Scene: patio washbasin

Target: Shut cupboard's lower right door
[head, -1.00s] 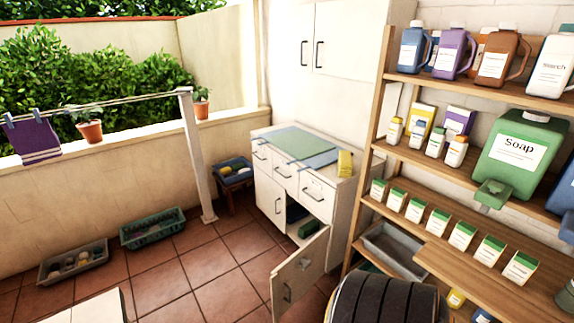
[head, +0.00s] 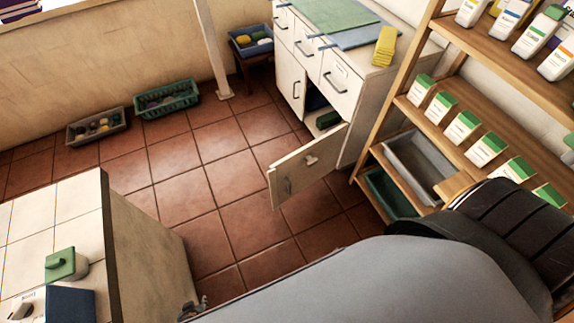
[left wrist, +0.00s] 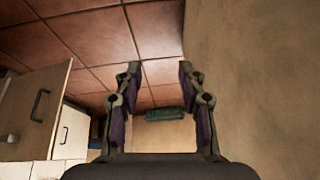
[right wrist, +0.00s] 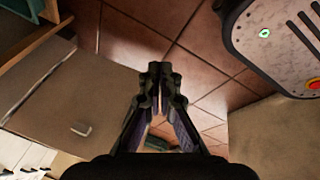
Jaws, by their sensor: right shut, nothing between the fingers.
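The white cupboard (head: 342,88) stands against the back wall in the head view. Its lower right door (head: 303,166) stands wide open, swung out over the floor, with a dark handle near its free edge. A green item (head: 328,120) shows inside. In the right wrist view the open door (right wrist: 75,90) fills the left side. My left gripper (left wrist: 158,74) is open and empty. Only a small part of it (head: 194,307) shows at the bottom of the head view.
A wooden shelf unit (head: 402,100) with boxes and bins stands right of the cupboard. A white-tiled counter (head: 68,205) is at lower left. Crates (head: 167,98) lie along the left wall. Tiled floor (head: 222,170) before the door is clear.

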